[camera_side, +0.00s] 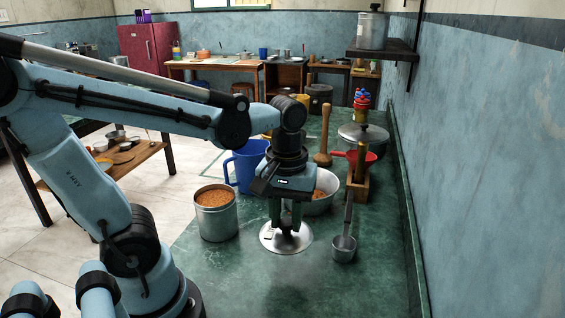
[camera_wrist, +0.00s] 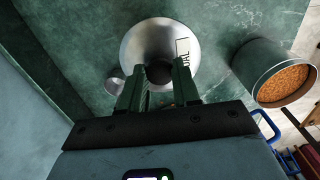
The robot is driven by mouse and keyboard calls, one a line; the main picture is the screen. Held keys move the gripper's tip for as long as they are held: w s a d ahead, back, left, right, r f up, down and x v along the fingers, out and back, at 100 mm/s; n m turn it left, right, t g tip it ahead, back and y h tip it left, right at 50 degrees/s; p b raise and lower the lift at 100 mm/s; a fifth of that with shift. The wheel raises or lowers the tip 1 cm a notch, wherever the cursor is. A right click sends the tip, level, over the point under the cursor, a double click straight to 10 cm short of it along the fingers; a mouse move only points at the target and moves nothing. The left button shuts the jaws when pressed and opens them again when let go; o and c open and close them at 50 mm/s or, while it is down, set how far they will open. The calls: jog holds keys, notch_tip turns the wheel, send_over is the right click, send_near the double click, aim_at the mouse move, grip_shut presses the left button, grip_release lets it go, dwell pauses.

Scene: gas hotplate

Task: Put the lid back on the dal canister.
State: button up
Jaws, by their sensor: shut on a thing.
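The dal canister (camera_side: 216,220) is a steel cylinder standing open on the green counter, left of my gripper. Orange-brown dal shows near its rim; in the wrist view the canister (camera_wrist: 262,72) is at the right. The lid (camera_side: 270,243) is a round metal disc, apart from the canister, at or just above the counter. In the wrist view the lid (camera_wrist: 147,32) carries a white label with dark letters. My gripper (camera_side: 286,226) points down and is shut on the dark knob at the lid's centre. Its fingers (camera_wrist: 160,78) partly hide the lid's near edge.
A blue jug (camera_side: 247,165) stands behind the canister. A bowl (camera_side: 325,195) is behind my gripper, and a ladle (camera_side: 344,243) is close on the right. A wooden stand (camera_side: 357,185) and pot (camera_side: 365,140) are farther back. The near counter is clear.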

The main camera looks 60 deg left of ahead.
jog(key=shift+d+r, duration=0.15)
jog(key=shift+r, duration=0.05)
jog(key=shift+a+r, duration=0.2)
jog(key=shift+a, duration=0.05)
jog(key=s+a+r+n, duration=0.35)
jog(key=a+n, duration=0.25)
jog(key=a, duration=0.4)
jog(key=s+a+r+n, duration=0.2)
jog(key=s+a+n, duration=0.3)
jog(key=a, duration=0.5)
jog(key=shift+n, duration=0.3)
jog(key=shift+w+d+f, duration=0.1)
jog(key=shift+w+f, duration=0.1)
jog(key=shift+f, duration=1.25)
jog(key=shift+w+d+f, duration=0.1)
jog(key=shift+w+f, duration=0.05)
jog(key=shift+f, duration=1.25)
jog(key=shift+f, duration=0.15)
jog(key=o, duration=1.6)
